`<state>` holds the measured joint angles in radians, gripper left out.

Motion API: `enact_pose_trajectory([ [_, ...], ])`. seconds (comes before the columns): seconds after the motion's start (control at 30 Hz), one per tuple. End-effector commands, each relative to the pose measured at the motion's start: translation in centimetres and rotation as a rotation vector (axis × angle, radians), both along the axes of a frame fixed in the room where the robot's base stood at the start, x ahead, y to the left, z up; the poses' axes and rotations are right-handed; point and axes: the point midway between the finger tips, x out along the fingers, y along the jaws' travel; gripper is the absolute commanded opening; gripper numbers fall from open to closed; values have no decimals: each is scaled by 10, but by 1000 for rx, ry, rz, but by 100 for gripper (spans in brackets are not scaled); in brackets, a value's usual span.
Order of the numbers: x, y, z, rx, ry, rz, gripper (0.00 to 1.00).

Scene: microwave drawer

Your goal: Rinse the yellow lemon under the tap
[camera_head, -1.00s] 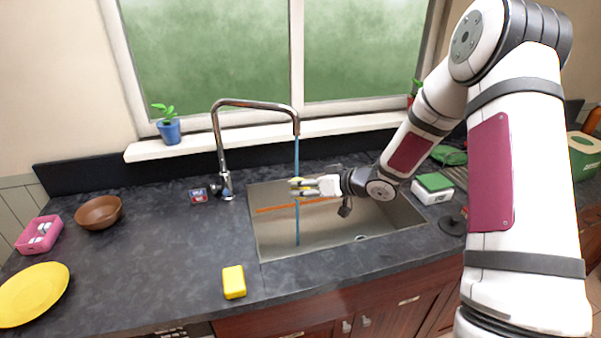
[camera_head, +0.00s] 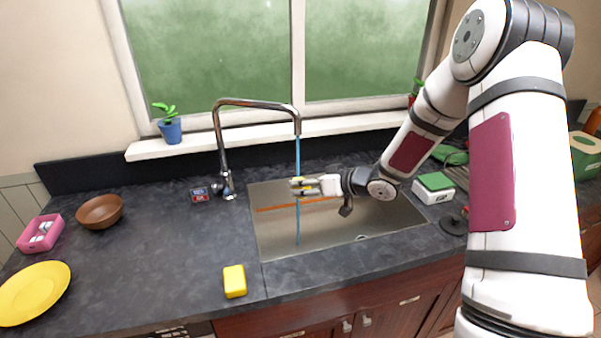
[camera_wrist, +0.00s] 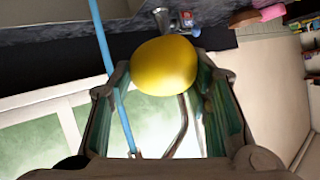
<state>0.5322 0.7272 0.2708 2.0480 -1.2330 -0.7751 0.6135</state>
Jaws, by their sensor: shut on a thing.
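The yellow lemon (camera_wrist: 164,66) is held between the fingers of my gripper (camera_wrist: 158,85) in the wrist view. In the head view my gripper (camera_head: 301,187) is over the sink (camera_head: 330,230), shut on the lemon, which shows only as a little yellow between the fingers. The tap (camera_head: 222,150) curves over the sink. A thin blue stream of water (camera_head: 297,225) falls from its spout past my fingertips. In the wrist view the stream (camera_wrist: 101,40) passes left of the lemon. I cannot tell whether the water touches the lemon.
A brown bowl (camera_head: 100,211), a pink holder (camera_head: 40,233) and a yellow plate (camera_head: 33,292) are at the left. A green-and-white box (camera_head: 433,188) stands right of the sink. The counter left of the sink is mostly clear.

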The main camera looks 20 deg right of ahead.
Motion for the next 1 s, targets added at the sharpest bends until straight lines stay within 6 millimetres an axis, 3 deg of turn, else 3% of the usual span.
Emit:
enact_pose_trajectory([
  [0.33,-3,1,3,1,0,1,15],
  [1.0,-43,18,38,0,-1,0,15],
])
